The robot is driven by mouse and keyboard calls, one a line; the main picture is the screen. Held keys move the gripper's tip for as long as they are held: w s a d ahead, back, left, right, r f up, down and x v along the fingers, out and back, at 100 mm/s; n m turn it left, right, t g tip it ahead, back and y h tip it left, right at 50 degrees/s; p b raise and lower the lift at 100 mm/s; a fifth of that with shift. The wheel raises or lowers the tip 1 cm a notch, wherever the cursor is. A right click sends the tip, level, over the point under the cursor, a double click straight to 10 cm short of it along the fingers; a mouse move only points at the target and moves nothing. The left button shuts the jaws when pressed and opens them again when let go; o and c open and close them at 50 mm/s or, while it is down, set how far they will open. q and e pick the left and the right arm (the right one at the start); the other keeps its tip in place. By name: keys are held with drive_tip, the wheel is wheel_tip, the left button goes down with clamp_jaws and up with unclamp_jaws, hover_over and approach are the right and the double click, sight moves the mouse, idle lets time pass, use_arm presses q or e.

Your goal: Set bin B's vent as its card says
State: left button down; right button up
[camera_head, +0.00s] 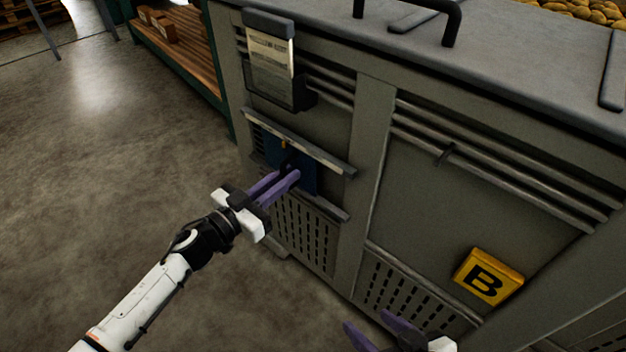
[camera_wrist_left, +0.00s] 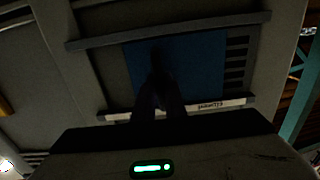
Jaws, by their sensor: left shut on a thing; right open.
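Bin B's grey-green side fills the right of the head view, with a yellow B plate (camera_head: 488,277) low on it. Its card (camera_head: 270,66) is a printed sheet in a dark holder at upper left; I cannot read it. Below, the vent's blue slide plate (camera_head: 306,180) sits between two rails. My left gripper (camera_head: 290,174) is shut on the plate's small dark handle, mostly hidden by its fingers. In the left wrist view the blue plate (camera_wrist_left: 200,66) leaves several dark slots (camera_wrist_left: 237,62) uncovered at one side. My right gripper (camera_head: 370,326) is open and empty at the bottom.
A pale lettered strip (camera_wrist_left: 215,106) runs along one rail; its words are too small to read. Perforated panels (camera_head: 305,235) lie below the vent. A wooden shelf (camera_head: 185,45) with boxes stands behind at left. The floor (camera_head: 110,170) left of the bin is clear.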

sight(279, 156)
use_arm(q)
drive_tip(key=shift+w+a+b, duration=0.75)
drive_tip(key=shift+w+a, duration=1.35)
drive_tip(key=c, duration=1.2)
unclamp_jaws()
drive_tip(key=shift+s, duration=0.1)
drive_tip(key=shift+o, duration=0.2)
